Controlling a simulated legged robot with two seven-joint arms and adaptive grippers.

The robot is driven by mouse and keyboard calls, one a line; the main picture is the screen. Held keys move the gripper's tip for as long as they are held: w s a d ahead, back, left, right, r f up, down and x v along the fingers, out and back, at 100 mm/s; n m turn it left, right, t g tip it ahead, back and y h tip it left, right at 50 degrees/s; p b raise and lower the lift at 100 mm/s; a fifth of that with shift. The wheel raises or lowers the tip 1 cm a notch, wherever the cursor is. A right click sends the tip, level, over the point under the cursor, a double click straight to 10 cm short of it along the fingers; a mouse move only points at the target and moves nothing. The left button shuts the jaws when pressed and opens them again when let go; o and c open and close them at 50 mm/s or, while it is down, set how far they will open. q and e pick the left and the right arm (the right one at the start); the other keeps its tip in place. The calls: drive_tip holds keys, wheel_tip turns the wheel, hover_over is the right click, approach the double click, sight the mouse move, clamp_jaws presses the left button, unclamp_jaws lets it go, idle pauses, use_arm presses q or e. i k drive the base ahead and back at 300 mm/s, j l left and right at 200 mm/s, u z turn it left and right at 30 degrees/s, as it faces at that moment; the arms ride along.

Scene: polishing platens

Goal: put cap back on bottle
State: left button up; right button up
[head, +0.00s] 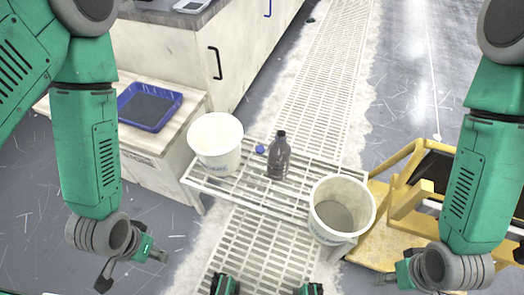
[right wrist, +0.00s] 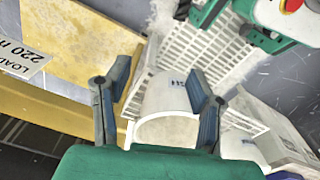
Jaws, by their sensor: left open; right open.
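A dark translucent bottle (head: 278,160) stands upright on a white slatted rack (head: 240,193) in the middle of the head view. A small blue cap (head: 260,149) lies on the rack just left of the bottle, apart from it. My left gripper (head: 132,270) is open and empty at the lower left, well away from both. My right gripper is at the lower right of the head view, partly hidden by its wrist. In the right wrist view its fingers (right wrist: 158,75) are spread with nothing held. The bottle and cap are not recognisable in that view.
A white bucket (head: 215,158) stands left of the bottle; another, with grey contents (head: 334,216), stands to its right. A blue tray (head: 149,107) lies on a bench at left. Yellow steps (head: 400,208) stand at right. The rack between the buckets is mostly clear.

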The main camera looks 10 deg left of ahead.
sight(278, 157)
drive_tip(key=j+z, duration=0.15)
drive_tip(key=z, duration=0.25)
drive_tip(key=j+z, duration=0.1)
drive_tip(key=z, duration=0.25)
drive_tip(key=j+z, duration=0.15)
drive_tip(key=z, duration=0.25)
drive_tip(key=k+j+z, duration=0.15)
drive_tip(key=j, duration=0.3)
drive_tip(key=k+j+z, duration=0.15)
drive_tip(key=j, duration=0.25)
drive_tip(key=k+j+z, duration=0.15)
drive_tip(key=j, duration=0.3)
drive_tip(key=k+j+z, duration=0.15)
drive_tip(key=j, duration=0.2)
drive_tip(key=i, duration=0.45)
